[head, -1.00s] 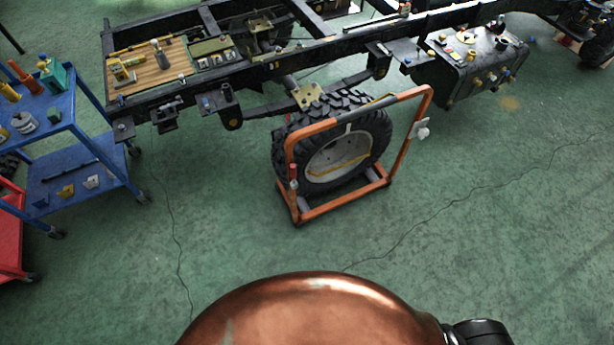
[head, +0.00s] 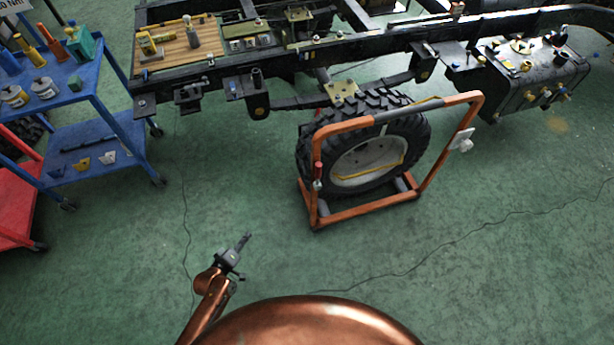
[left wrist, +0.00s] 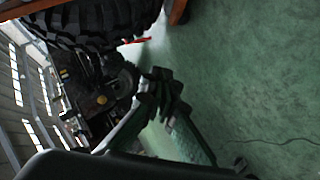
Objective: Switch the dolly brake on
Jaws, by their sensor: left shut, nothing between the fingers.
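The orange dolly (head: 361,215) stands on the floor around a black-tyred wheel (head: 312,148), right of the centre in the head view. A small red-topped lever (head: 318,168) shows on its left post, apparently the brake. My left gripper (head: 246,238) is shut and empty over the open floor, left of and nearer than the dolly, clear of it. In the left wrist view the dark fingers (left wrist: 168,92) show near the middle. The tyre (left wrist: 100,22) and a bit of orange frame (left wrist: 178,12) are at the top. My right gripper is not in view.
A truck chassis (head: 290,68) spans the back above the wheel. A blue cart (head: 100,140) with tools and a red cart (head: 15,205) stand at the left. A dark tank (head: 530,85) hangs at the right. The green floor between gripper and dolly is clear.

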